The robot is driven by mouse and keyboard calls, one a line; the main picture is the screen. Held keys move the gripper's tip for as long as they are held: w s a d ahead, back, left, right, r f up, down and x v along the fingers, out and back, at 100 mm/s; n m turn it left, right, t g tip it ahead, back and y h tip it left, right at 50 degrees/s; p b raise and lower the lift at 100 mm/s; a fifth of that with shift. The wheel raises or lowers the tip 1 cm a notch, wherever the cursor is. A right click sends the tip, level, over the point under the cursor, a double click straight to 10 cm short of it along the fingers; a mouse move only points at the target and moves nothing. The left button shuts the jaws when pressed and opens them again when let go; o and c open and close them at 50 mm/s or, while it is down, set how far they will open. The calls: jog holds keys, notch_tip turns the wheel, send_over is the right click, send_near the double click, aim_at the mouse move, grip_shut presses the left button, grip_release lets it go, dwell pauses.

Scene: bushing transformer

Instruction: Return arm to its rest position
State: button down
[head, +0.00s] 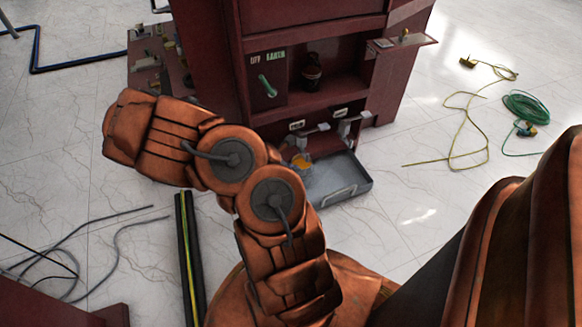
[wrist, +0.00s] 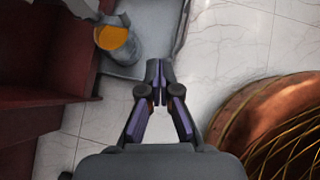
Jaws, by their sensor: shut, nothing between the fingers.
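My gripper (wrist: 157,85) shows in the wrist view with its two dark fingers together and nothing between them. It points down over the pale tiled floor, beside the grey tray. My arm (head: 230,165) is orange and bent at the elbow in the head view, in front of the dark red cabinet (head: 225,60). In the head view the gripper itself cannot be made out behind the arm.
A grey tray (head: 345,190) sits at the cabinet's foot, with an orange-topped grey part (wrist: 113,40) at it. A dark bottle (head: 311,72) stands on a shelf. Cables (head: 468,115) lie on the floor at right, grey ones (head: 85,245) at left. A black-yellow strip (head: 190,260) lies near my arm.

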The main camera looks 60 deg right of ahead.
jog(key=shift+s+a+r, duration=0.15)
jog(key=shift+a+r, duration=0.55)
jog(key=shift+r, duration=0.1)
jog(key=w+a+r+m+p, duration=0.1)
jog(key=a+r+m+p, duration=0.15)
jog(key=r+p, duration=0.65)
jog(key=w+a+r+m+h+p, duration=0.1)
jog(key=r+m+p, duration=0.25)
jog(key=r, duration=1.15)
jog(key=w+a+r+m+p, duration=0.1)
jog(key=a+r+m+p, duration=0.3)
jog(key=r, duration=0.7)
jog(key=s+a+r+m+y+p, duration=0.1)
jog(key=s+a+r+y+p, duration=0.2)
jog(key=a+r+p, duration=0.4)
jog(key=s+a+r+m+t+y+p, duration=0.1)
jog(key=s+a+r+y+p, duration=0.2)
jog(key=a+r+p, duration=0.4)
jog(key=s+a+r+m+y+p, duration=0.1)
jog(key=s+a+r+y+p, duration=0.2)
jog(key=a+r+p, duration=0.5)
jog(key=s+a+r, duration=0.1)
jog(key=a+r, duration=0.6)
jog(key=shift+r+t, duration=0.15)
jog(key=shift+t, duration=0.25)
